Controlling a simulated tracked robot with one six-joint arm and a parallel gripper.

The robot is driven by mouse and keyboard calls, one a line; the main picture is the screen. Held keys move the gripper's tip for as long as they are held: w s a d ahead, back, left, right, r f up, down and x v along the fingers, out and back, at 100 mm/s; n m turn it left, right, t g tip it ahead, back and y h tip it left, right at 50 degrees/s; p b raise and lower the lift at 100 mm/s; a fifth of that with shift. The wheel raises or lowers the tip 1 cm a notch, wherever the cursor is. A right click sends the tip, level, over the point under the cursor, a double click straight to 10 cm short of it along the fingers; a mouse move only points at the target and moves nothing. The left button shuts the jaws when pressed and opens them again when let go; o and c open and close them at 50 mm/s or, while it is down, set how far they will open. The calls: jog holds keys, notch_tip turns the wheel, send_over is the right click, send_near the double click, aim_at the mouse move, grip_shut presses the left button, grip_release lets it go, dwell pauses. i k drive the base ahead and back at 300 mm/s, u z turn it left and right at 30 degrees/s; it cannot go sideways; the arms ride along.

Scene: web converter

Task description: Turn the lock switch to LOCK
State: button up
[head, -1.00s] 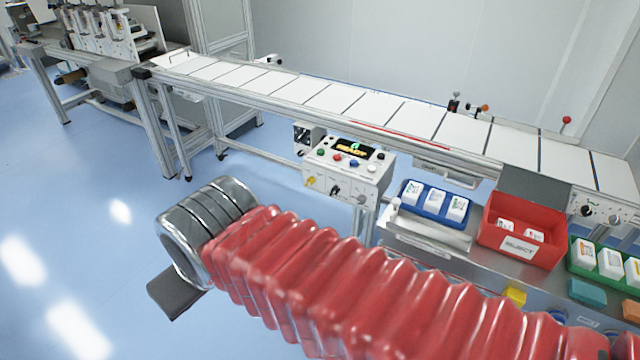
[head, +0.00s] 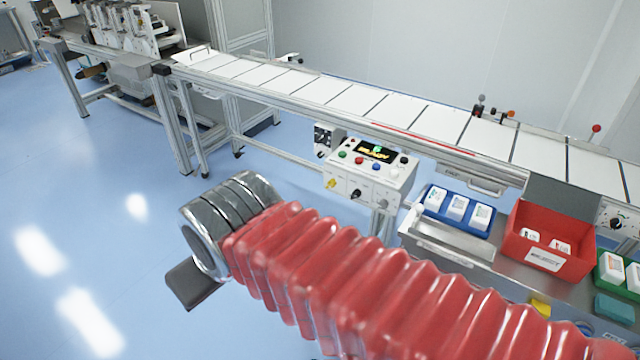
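A white control box (head: 368,176) with a lit display (head: 377,150) and coloured buttons hangs at the front of the conveyor. Its front face carries a yellow knob (head: 331,184), a black knob (head: 356,194) and a pale round part at the right. The labels are too small to read, so I cannot tell which one is the lock switch or how it is set. My gripper (head: 194,285) is at the left end of my red arm, below and left of the box and clear of it. Only one dark finger shows, so its opening is hidden.
The conveyor (head: 345,98) with pale plates runs behind the box. To the right stand a blue tray (head: 431,211), a red reject bin (head: 580,262) and a green tray (head: 601,279). Blue floor (head: 90,190) is open at the left.

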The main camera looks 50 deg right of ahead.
aim_at(332, 183)
jog(key=i, duration=0.9)
jog(key=z, duration=0.05)
